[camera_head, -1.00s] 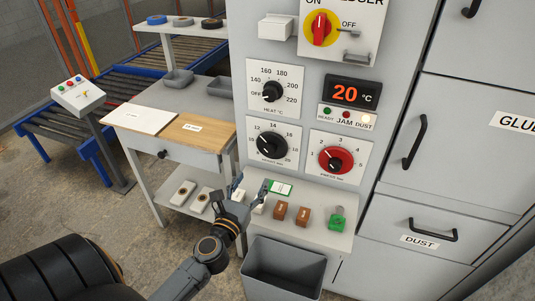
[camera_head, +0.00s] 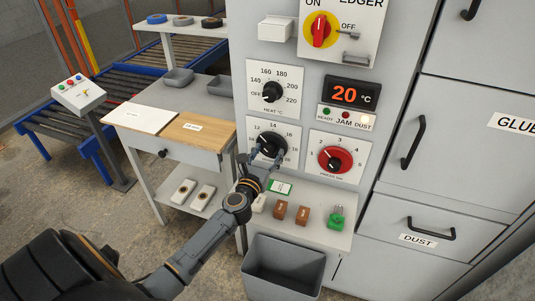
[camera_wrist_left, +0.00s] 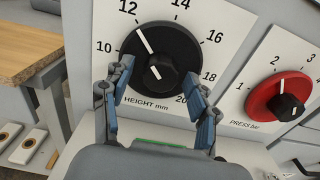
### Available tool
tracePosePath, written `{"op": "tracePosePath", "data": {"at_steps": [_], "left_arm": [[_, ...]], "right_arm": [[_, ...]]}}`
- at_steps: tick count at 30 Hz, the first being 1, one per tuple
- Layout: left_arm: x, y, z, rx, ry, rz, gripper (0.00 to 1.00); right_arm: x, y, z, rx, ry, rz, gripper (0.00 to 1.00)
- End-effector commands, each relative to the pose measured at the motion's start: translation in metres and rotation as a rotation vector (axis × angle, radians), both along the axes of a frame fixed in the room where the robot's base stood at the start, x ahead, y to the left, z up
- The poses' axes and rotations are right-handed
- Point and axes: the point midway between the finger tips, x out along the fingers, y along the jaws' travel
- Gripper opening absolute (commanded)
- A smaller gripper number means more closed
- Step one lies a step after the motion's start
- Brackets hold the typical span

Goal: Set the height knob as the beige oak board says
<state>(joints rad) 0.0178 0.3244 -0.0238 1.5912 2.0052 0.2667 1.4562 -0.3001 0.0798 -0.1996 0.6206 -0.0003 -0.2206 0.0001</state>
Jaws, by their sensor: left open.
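The black height knob (camera_head: 268,146) sits on a white dial plate on the grey machine front. In the left wrist view the height knob (camera_wrist_left: 162,67) has a white line that points up and left, near 12, on a scale marked 10 to 20 mm. My left gripper (camera_head: 262,157) is in front of the lower part of the dial. In the left wrist view my left gripper (camera_wrist_left: 160,78) is open, its fingers on either side of the knob's centre; I cannot tell whether they touch it. The beige oak board (camera_head: 212,136) lies on the side table; its label is too small to read.
The red press knob (camera_head: 333,159) is just right of the height dial, and the heat knob (camera_head: 271,92) is above it. A grey bin (camera_head: 283,268) stands underneath.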

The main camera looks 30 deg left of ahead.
Motion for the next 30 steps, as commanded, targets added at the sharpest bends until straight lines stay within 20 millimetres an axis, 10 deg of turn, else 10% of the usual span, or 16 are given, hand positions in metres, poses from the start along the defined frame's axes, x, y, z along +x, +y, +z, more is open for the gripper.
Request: {"op": "tracePosePath", "data": {"at_steps": [3,11,30], "left_arm": [[0.0,0.0,0.0,0.0,0.0,0.0,0.55],[0.0,0.0,0.0,0.001,0.0,0.0,0.05],[-0.001,0.0,0.002,0.237,0.059,0.0,0.05]], "right_arm": [[0.0,0.0,0.0,0.0,0.0,0.0,0.59],[0.0,0.0,0.0,0.0,0.0,0.0,0.59],[0.0,0.0,0.016,0.001,0.0,0.0,0.59]]}}
